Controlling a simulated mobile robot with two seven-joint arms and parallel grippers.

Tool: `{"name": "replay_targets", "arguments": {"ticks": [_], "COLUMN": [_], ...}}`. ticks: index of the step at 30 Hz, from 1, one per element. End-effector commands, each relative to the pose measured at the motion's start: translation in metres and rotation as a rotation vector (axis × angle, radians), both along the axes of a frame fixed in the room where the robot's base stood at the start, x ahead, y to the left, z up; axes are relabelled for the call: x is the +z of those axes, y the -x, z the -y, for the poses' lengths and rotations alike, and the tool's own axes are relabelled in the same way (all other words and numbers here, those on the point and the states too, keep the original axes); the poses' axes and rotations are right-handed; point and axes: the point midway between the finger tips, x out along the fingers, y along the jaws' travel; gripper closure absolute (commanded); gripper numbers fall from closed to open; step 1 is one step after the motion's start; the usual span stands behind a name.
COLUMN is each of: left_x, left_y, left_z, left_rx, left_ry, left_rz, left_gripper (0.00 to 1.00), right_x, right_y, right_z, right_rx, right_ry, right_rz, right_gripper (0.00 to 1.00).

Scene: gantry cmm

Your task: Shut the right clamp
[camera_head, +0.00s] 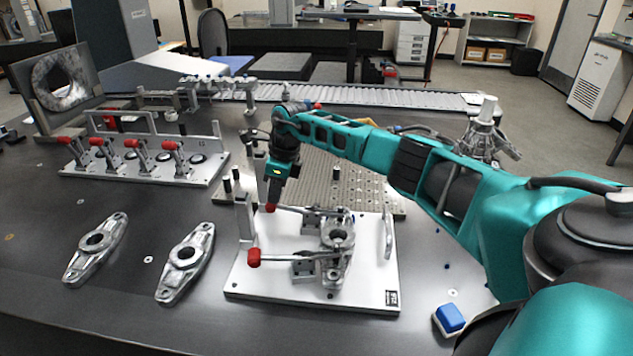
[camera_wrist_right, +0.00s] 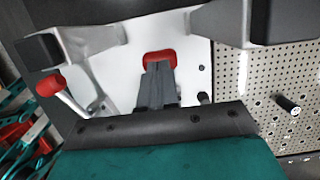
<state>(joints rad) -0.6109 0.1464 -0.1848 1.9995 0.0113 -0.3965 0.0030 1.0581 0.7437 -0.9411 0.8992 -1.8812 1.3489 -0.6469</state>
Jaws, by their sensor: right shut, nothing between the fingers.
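A white fixture plate (camera_head: 312,290) on the dark table carries a grey metal part with a ring (camera_head: 338,237) and two toggle clamps. Each clamp has a lever with a red tip pointing left and lying low: a near one (camera_head: 254,257) and a far one (camera_head: 271,207). I cannot tell which one the task calls right. My right gripper (camera_head: 272,197) points down at the far red tip. In the right wrist view, the shut, empty fingers (camera_wrist_right: 158,82) overlap a red tip (camera_wrist_right: 160,57); contact is unclear. Another red tip (camera_wrist_right: 50,84) shows at left. My left gripper is not in view.
A perforated plate (camera_head: 355,185) lies behind the fixture. An upright post (camera_head: 246,215) stands at its left edge and a silver handle (camera_head: 388,234) at its right. Two loose metal parts (camera_head: 187,262) lie to the left. A blue block (camera_head: 450,317) sits at front right.

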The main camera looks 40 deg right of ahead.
Motion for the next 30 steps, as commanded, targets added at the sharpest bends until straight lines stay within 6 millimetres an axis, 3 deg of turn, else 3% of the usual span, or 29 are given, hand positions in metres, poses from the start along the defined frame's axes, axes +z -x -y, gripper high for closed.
{"name": "replay_targets", "arguments": {"ticks": [8, 13, 30], "left_x": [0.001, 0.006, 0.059], "left_y": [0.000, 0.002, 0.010], "left_z": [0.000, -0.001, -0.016], "left_rx": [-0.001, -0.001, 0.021], "left_ry": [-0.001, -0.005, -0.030], "left_rz": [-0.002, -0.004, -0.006], "left_gripper": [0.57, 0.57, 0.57], "right_x": [0.000, 0.011, 0.095], "right_y": [0.000, 0.001, 0.008], "right_z": [-0.002, -0.001, 0.006], "right_rx": [0.002, 0.002, -0.003], "right_ry": [-0.002, -0.002, 0.000], "right_rz": [0.001, 0.001, 0.002], "right_gripper": [1.00, 1.00, 1.00]}}
